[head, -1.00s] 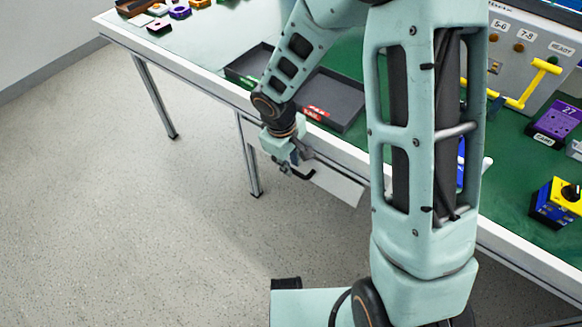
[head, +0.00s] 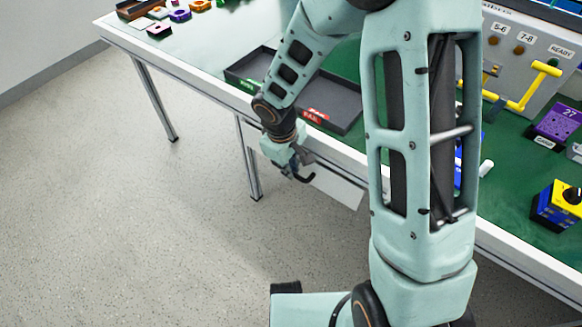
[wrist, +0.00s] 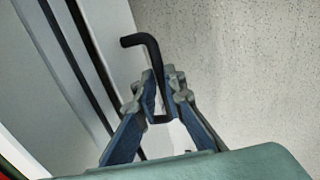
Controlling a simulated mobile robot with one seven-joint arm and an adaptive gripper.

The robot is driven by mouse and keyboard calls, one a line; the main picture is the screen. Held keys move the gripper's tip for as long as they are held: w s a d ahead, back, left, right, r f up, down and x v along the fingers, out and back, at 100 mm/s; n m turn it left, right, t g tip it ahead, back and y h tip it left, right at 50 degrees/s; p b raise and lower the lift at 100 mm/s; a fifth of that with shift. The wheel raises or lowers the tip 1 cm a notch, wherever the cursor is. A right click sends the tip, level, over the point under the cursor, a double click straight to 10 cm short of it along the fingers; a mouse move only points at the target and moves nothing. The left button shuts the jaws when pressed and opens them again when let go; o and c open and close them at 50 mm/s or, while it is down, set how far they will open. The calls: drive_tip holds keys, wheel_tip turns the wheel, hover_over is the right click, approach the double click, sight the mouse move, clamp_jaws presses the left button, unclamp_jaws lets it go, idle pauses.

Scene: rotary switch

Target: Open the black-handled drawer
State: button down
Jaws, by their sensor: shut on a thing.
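The drawer (head: 340,187) is a pale front under the table's near edge, right of my gripper. Its black handle (wrist: 142,41) is a bent bar in the wrist view; one end shows beyond my fingers and part lies between them. It also shows below the gripper in the head view (head: 304,178). My gripper (wrist: 162,85) is shut on the handle. It also shows in the head view (head: 294,163). My gripper hides part of the drawer front, and I cannot tell how far the drawer stands out.
The green-topped table (head: 212,82) carries a dark tray (head: 335,98) above the drawer. A grey panel with a yellow lever (head: 530,85), a purple block (head: 556,122) and a yellow-blue switch box (head: 558,205) stand at right. The floor (head: 130,230) before the table is clear.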

drive_tip(key=s+a+b, duration=0.8)
drive_tip(key=s+a, duration=0.8)
drive_tip(key=s, duration=0.4)
drive_tip(key=shift+s, duration=0.3)
drive_tip(key=c, duration=2.3)
unclamp_jaws()
drive_tip(key=shift+r, duration=0.15)
wheel_tip(320, 180, up, 7)
drive_tip(key=s, duration=0.1)
drive_tip(key=shift+a+r, duration=0.2)
drive_tip(key=shift+a, duration=0.25)
drive_tip(key=shift+s+f, duration=0.1)
